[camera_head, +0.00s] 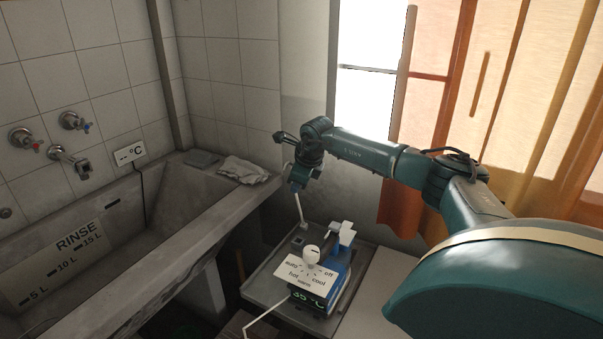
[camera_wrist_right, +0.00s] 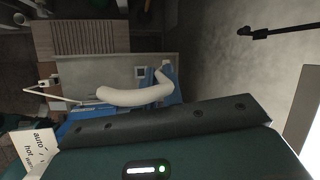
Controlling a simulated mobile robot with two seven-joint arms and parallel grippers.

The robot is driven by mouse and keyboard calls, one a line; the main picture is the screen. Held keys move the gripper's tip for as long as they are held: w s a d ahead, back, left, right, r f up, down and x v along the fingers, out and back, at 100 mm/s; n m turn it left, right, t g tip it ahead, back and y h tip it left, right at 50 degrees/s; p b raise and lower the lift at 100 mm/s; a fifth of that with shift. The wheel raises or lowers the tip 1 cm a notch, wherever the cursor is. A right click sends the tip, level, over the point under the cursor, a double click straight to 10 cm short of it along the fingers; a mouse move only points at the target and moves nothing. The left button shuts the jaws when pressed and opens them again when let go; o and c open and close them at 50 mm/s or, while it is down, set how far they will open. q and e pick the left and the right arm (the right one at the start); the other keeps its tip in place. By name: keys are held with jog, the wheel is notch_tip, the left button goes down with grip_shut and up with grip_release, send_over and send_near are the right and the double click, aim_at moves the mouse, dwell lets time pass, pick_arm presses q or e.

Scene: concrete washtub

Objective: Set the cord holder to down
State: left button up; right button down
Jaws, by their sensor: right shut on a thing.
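A slim white rod, which I take to be the cord holder (camera_head: 300,208), runs down from my right gripper (camera_head: 297,187) toward the back of a grey tray (camera_head: 265,287). It stands nearly upright with a slight tilt. My right gripper seems shut on its upper end; the jaws are small and partly hidden in the head view. In the right wrist view the fingertips are hidden behind the dark gripper body (camera_wrist_right: 170,125). A blue appliance (camera_head: 340,275) with a white knob (camera_head: 312,256) and a dial label sits on the tray. My left gripper is not in view.
A concrete washtub (camera_head: 165,240) with taps fills the left. A thin white rod (camera_head: 264,318) sticks out at the front of the tray. An orange curtain (camera_head: 540,110) hangs behind my right arm.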

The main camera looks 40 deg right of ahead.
pick_arm(q)
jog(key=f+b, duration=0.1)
jog(key=b, duration=0.3)
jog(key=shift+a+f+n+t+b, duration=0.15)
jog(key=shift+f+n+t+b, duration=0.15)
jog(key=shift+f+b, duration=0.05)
pick_arm(e)
jog(key=s+a+f+n+t+h, duration=0.1)
jog(key=s+a+f+h, duration=0.1)
jog(key=a, duration=0.5)
jog(key=shift+f+h, duration=0.85)
jog(key=shift+h, duration=0.25)
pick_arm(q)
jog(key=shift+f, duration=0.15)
pick_arm(e)
jog(key=c, duration=1.6)
grip_release()
jog(key=shift+f, duration=0.1)
jog(key=shift+o, duration=0.2)
jog(key=v, duration=1.3)
jog(key=shift+s, duration=0.2)
